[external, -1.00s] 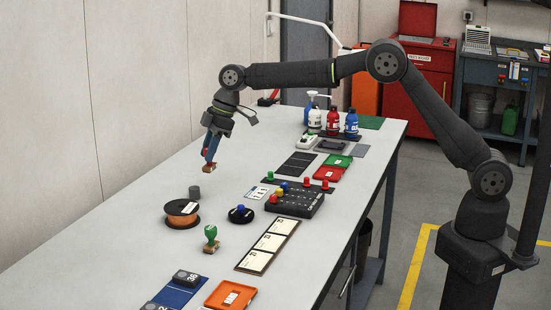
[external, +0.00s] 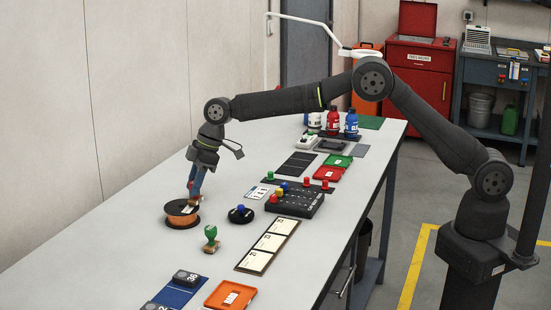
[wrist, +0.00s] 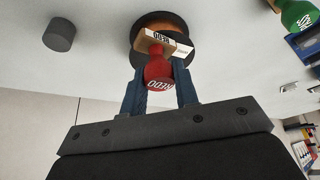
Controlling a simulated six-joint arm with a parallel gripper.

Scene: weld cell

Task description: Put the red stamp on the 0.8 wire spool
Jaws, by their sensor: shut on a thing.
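My gripper (external: 195,190) is shut on the red stamp, which shows in the wrist view (wrist: 158,70) with a red handle and a pale wooden base. The blue fingers (wrist: 159,90) stand on either side of the handle. The wire spool (external: 182,220), orange wire between dark flanges, lies flat on the table at the left. The stamp is over the spool, with its base covering part of the spool (wrist: 176,21) in the wrist view. I cannot tell whether the base touches the spool. The spool's size mark is not readable.
A dark grey cylinder (wrist: 60,35) stands beside the spool. A black box with coloured buttons (external: 297,200) is farther right. The table's left side is bare.

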